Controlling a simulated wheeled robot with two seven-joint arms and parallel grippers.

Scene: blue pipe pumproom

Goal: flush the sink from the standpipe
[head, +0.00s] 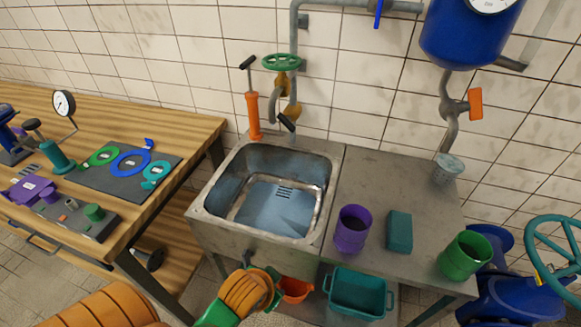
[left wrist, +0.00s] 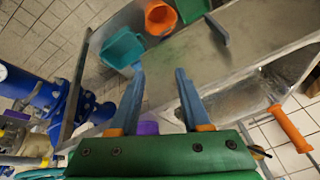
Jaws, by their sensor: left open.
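The steel sink (head: 222,213) has a bluish basin with drain slots; I cannot tell whether water lies in it. Behind it the grey standpipe (head: 295,40) climbs the tiled wall, with a green handwheel (head: 281,62) on a brass valve. Its spout with a black lever (head: 287,122) hangs over the sink's back edge. No stream of water shows. My left gripper (head: 262,267) is low in front of the sink's front edge, apart from the standpipe. In the left wrist view its blue fingers (left wrist: 160,76) are spread with nothing between them. My right gripper is out of view.
An orange hand pump (head: 253,115) stands at the sink's back left. A purple cup (head: 352,229), teal block (head: 399,231) and green cup (head: 465,255) stand on the right counter. A teal bin (head: 357,293) and orange bucket (head: 295,290) are below. A wooden workbench (head: 190,125) is left.

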